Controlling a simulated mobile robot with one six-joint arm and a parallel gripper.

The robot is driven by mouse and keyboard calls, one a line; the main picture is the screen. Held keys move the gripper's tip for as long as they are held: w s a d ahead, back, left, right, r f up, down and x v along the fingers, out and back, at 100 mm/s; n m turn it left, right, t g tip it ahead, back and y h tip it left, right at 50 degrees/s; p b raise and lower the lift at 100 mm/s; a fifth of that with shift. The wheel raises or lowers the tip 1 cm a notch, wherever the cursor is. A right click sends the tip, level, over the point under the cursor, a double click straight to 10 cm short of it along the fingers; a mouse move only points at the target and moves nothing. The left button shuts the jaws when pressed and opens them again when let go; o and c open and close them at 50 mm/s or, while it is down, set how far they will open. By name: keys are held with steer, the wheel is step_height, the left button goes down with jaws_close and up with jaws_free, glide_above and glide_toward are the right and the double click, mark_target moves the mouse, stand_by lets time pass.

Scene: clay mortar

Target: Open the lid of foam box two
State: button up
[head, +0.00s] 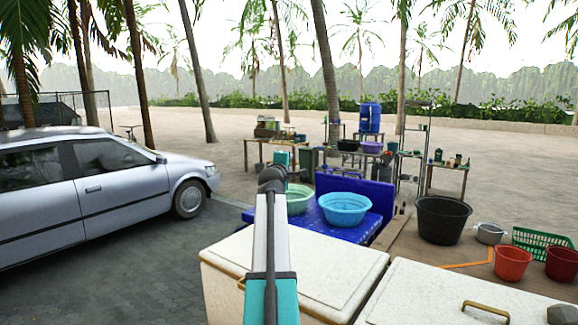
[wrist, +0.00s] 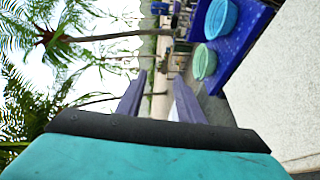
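Two white foam boxes with closed lids stand side by side at the bottom of the head view: a left box (head: 325,268) and a right box (head: 425,290). No label shows which is box two. The right lid has a brass-coloured handle (head: 486,309). A similar handle (head: 241,284) shows partly beside my arm on the left lid. A white speckled surface, likely a foam box (wrist: 275,85), fills the right of the wrist view. My gripper (wrist: 160,82) is open and empty, its two fingers apart and touching nothing. I cannot make out its fingers in the head view.
A blue platform (head: 325,222) with a light-blue basin (head: 345,208) and a green basin (head: 298,199) lies beyond the boxes. A black tub (head: 442,219) and red buckets (head: 512,263) stand at right. A silver car (head: 110,190) is at left, with bare paving before it.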

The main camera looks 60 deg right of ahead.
steer(key=s+a+r+p, duration=0.2)
steer(key=a+r+p, duration=0.2)
steer(key=a, duration=0.5)
steer(key=shift+s+a+r, duration=0.3)
steer(key=shift+a+r, duration=0.05)
steer(key=shift+r, duration=0.65)
stand_by(0.9)
stand_by(0.6)
